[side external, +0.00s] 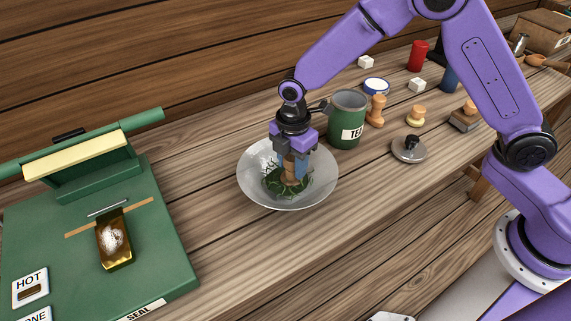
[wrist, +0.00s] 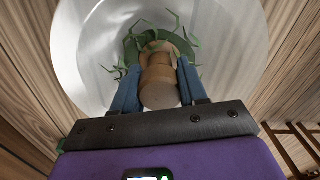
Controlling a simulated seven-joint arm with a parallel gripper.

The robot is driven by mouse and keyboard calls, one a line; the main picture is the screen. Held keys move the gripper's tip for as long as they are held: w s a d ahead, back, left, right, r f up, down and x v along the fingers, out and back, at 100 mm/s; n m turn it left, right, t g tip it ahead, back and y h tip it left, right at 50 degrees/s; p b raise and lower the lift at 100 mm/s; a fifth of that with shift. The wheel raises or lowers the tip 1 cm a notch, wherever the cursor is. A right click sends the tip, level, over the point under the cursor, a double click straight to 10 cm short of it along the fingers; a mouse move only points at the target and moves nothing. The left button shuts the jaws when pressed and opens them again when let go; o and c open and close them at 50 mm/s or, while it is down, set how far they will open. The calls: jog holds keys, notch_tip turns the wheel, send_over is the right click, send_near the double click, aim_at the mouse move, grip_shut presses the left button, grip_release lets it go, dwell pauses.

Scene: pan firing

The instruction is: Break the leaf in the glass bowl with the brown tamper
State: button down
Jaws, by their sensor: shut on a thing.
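The glass bowl (side external: 251,186) stands on the wooden table, and its wide inside fills the upper part of the wrist view (wrist: 85,50). Green leaf strands (side external: 301,187) lie in the bottom of the bowl and show around the tamper in the wrist view (wrist: 133,48). My gripper (side external: 291,163) points down into the bowl, shut on the brown tamper (wrist: 160,88). The tamper's lower end is down among the leaf. The gripper hides part of the tamper and leaf, so I cannot tell how firmly it presses.
A green TEA canister (side external: 346,121) stands close behind the bowl at the right. A grey lid (side external: 409,149) lies further right. A wooden piece (side external: 375,111) and several small items are behind. A green sealing machine (side external: 150,232) with a gold packet (side external: 114,240) is at left. The table in front is clear.

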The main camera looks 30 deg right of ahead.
jog(key=shift+a, duration=1.55)
jog(key=d, duration=0.4)
jog(key=a, duration=0.4)
jog(key=shift+a+r, duration=0.1)
jog(key=shift+r, duration=0.05)
notch_tip(320, 180, up, 8)
notch_tip(320, 180, up, 3)
dwell(0.4)
